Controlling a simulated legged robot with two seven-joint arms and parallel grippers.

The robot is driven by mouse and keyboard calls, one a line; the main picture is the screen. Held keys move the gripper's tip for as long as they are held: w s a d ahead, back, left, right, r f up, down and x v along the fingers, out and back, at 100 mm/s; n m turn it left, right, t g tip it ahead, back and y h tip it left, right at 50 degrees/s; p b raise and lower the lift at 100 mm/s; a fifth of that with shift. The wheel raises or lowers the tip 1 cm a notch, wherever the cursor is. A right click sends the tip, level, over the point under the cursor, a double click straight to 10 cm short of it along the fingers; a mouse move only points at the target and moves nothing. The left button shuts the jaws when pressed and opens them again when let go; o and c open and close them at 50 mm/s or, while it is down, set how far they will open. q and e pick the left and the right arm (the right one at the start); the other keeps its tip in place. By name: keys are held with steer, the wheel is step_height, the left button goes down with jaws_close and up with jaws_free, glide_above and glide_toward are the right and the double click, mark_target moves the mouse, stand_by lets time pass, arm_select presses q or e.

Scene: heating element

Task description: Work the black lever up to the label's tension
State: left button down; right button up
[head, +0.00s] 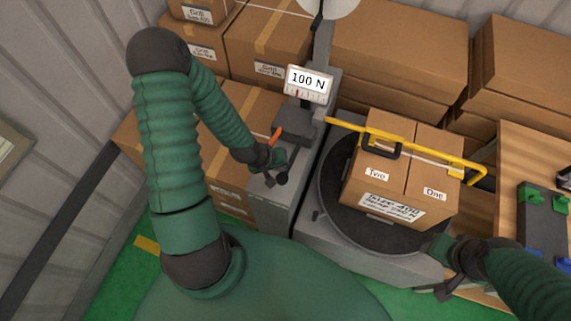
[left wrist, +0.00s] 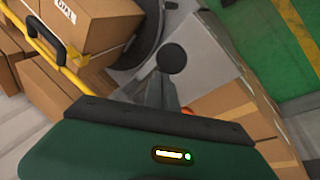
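The black lever's round knob (left wrist: 173,58) shows in the left wrist view on a grey shaft, just beyond the dark edge of my left gripper. In the head view a small dark knob (head: 283,178) shows beside my left gripper (head: 272,163), at the front of the grey machine. An orange handle (head: 276,135) sticks up behind the gripper. My right gripper (head: 441,268) is spread and empty at the lower right.
A carton marked "Two" and "One" (head: 387,185) stands on a round dark turntable (head: 330,190), with a yellow arm (head: 350,127) and black handle (head: 381,148) across it. Stacked cartons (head: 265,45) fill the back. A wooden table (head: 515,165) stands at right.

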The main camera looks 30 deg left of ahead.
arm_select(q)
steer(key=shift+s+d+f+b, duration=0.15)
steer(key=shift+s+f+b, duration=0.25)
steer(key=shift+f, duration=0.25)
steer(key=shift+s+d+f+b, duration=0.15)
steer(key=shift+s+f+b, duration=0.15)
steer(key=shift+f+b, duration=0.25)
stand_by(1.0)
stand_by(0.5)
